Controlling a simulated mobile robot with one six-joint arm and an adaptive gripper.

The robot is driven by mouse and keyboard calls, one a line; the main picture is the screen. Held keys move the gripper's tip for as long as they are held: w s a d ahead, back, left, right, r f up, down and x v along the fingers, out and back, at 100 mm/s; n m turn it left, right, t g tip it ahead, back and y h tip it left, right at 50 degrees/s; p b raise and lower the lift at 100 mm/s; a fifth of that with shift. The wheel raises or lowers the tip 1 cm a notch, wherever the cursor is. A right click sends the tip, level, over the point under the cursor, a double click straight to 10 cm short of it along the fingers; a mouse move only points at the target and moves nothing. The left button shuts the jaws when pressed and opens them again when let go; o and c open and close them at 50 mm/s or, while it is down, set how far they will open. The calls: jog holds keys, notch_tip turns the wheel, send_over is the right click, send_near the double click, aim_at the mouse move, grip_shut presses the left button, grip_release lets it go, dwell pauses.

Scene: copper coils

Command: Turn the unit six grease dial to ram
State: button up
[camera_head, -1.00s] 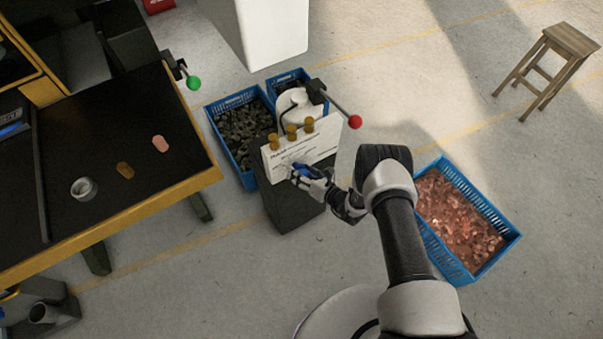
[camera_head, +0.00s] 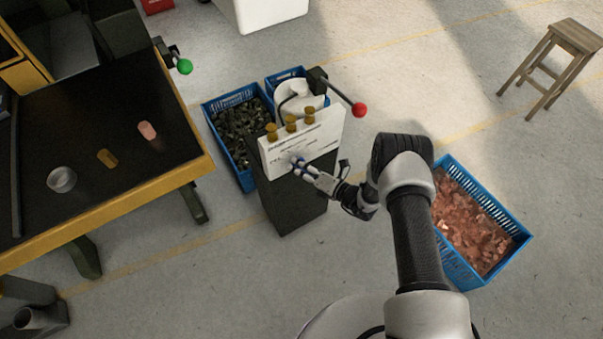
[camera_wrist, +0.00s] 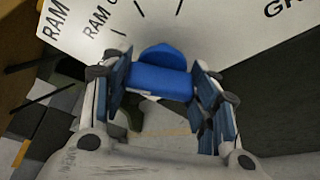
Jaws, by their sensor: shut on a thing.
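The grease dial is a blue knob (camera_wrist: 160,78) on a white panel (camera_wrist: 190,25) printed with black lettering and tick lines. In the wrist view the words "RAM" and "RAM G..." show at upper left and "GR..." at upper right, partly cut off. My gripper (camera_wrist: 158,90) is shut on the dial, one finger on each side. In the head view my gripper (camera_head: 301,167) is at the front face of the white panel (camera_head: 325,135), which sits on a dark pedestal (camera_head: 292,205). The fingers mostly hide the dial there. Its exact pointing direction is unclear.
Several brass caps (camera_head: 291,124) line the panel top. A red-ball lever (camera_head: 358,110) sticks out beside it. Blue crates (camera_head: 240,178) stand behind, and a crate of copper pieces (camera_head: 462,276) is at right. A dark workbench (camera_head: 95,195) is at left.

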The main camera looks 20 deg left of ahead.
jog(key=shift+m+y+b, duration=0.5)
jog(key=shift+m+b, duration=0.4)
jog(key=shift+b, duration=0.2)
jog(key=o, duration=1.1)
jog(key=v, duration=1.2)
